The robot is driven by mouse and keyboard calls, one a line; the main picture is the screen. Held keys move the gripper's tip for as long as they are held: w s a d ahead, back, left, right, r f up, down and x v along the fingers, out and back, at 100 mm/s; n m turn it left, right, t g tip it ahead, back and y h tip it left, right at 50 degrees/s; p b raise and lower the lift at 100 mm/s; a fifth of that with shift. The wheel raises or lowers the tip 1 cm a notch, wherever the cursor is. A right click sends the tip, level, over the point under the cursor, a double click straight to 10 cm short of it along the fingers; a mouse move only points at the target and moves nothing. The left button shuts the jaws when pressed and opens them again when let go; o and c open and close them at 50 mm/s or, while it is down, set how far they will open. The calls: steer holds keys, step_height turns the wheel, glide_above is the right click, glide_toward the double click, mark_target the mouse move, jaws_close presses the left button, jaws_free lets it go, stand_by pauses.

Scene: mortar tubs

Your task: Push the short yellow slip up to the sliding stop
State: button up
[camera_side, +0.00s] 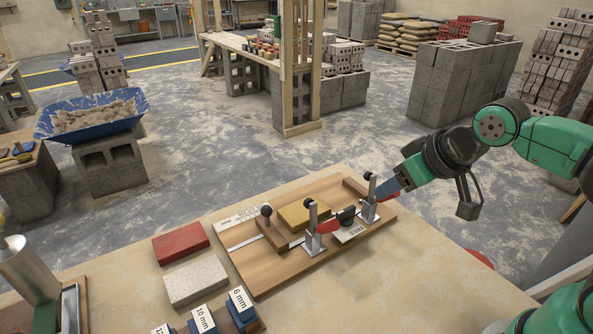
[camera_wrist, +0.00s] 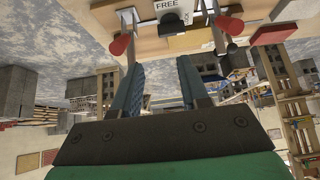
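The short yellow slip (camera_side: 303,213) lies flat on a brown wooden board (camera_side: 262,277). The sliding stop seems to be the dark wooden bar with a round knob (camera_side: 271,232), just left of the slip; the exact gap between them is hard to tell. My gripper (camera_side: 388,190) is at the board's right end, close to the right toggle clamp and apart from the slip. In the wrist view my gripper (camera_wrist: 160,78) has its two blue fingers spread with nothing between them. I cannot make out the slip clearly in the wrist view.
Two metal toggle clamps with red handles, left (camera_side: 314,232) and right (camera_side: 371,202), stand along the board's front. A dark knob (camera_side: 346,215) sits between them. A wooden block (camera_side: 355,188) is at the right end. Red (camera_side: 180,242) and pale (camera_side: 195,279) slips lie left.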

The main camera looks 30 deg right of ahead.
steer(key=shift+w+r, duration=0.1)
steer(key=c, duration=0.4)
steer(key=w+d+r+m+g, duration=0.1)
steer(key=w+m, duration=0.1)
steer(key=m, duration=0.1)
steer(key=w+m+g, duration=0.1)
steer(key=w+m, duration=0.1)
steer(key=w+d+r+m+g, duration=0.1)
steer(key=w+m, duration=0.2)
steer(key=shift+w+d+r+m+g+y, duration=0.1)
steer(key=shift+d+r+m+g+y, duration=0.2)
steer(key=shift+d+r+y, duration=0.1)
jaws_close()
steer(key=w+d+f+m+g, duration=0.1)
steer(key=w+d+m, duration=0.1)
steer(key=w+m, duration=0.15)
steer(key=m+g+y, duration=0.2)
steer(key=m+g, duration=0.1)
steer(key=m, duration=0.3)
glide_toward(330, 204)
steer(key=f, duration=0.2)
steer(key=d+f, duration=0.1)
steer(key=f, duration=0.2)
steer(key=shift+s+d+f, duration=0.15)
steer(key=shift+d+f, duration=0.15)
steer(key=shift+d, duration=0.1)
steer(key=a, duration=0.3)
steer(key=shift+a+f, duration=0.15)
steer(key=shift+f, duration=0.05)
steer(key=shift+a, duration=0.45)
